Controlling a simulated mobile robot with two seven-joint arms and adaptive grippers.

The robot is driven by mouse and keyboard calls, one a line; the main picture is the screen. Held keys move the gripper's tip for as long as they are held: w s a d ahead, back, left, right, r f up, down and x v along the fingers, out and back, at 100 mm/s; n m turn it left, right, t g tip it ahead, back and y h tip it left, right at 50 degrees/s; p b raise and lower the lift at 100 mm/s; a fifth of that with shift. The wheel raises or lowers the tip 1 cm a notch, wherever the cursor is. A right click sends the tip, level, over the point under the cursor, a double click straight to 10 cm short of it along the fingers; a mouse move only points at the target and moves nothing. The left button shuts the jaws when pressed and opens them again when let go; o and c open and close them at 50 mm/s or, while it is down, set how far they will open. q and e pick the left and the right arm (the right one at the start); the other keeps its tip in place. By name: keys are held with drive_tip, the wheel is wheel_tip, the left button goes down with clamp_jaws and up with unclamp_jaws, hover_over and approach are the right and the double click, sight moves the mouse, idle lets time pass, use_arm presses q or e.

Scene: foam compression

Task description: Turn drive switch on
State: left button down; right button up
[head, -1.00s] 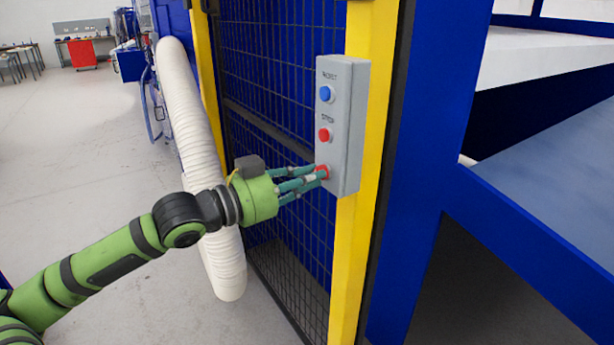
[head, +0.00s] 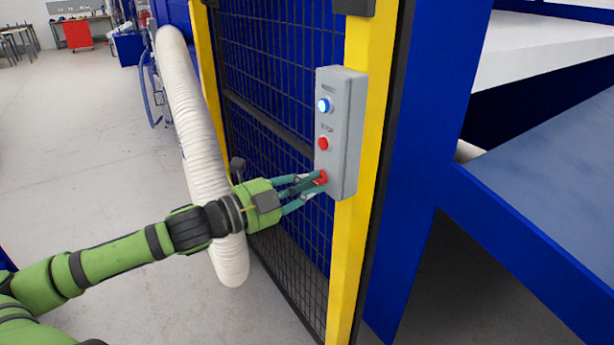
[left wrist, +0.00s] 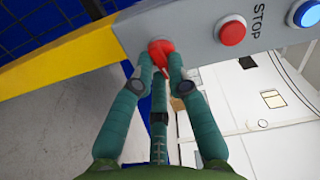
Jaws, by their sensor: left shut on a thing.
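A grey control box (head: 344,130) is fixed to a yellow post. It bears a blue button (head: 323,105), now bright, a red STOP button (head: 323,143) below it, and a red rotary switch (head: 321,178) at the bottom. My left gripper (head: 316,180) has its teal fingers closed around the red switch. In the left wrist view the fingers meet at the red switch (left wrist: 160,47), with the STOP button (left wrist: 232,33) and the lit blue button (left wrist: 307,14) to the right. The fingers partly hide the switch. My right gripper is not in view.
The yellow post (head: 352,260) edges a dark mesh fence (head: 280,80). A white ribbed hose (head: 190,120) hangs behind my left arm. A blue frame with a sloped surface (head: 560,165) stands at right.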

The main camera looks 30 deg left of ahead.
use_arm(q)
drive_tip(key=shift+m+p, duration=0.35)
drive_tip(key=shift+m, duration=0.55)
drive_tip(key=shift+f, duration=0.1)
drive_tip(key=c, duration=1.2)
unclamp_jaws()
drive_tip(key=v, duration=0.7)
drive_tip(key=shift+s, duration=0.25)
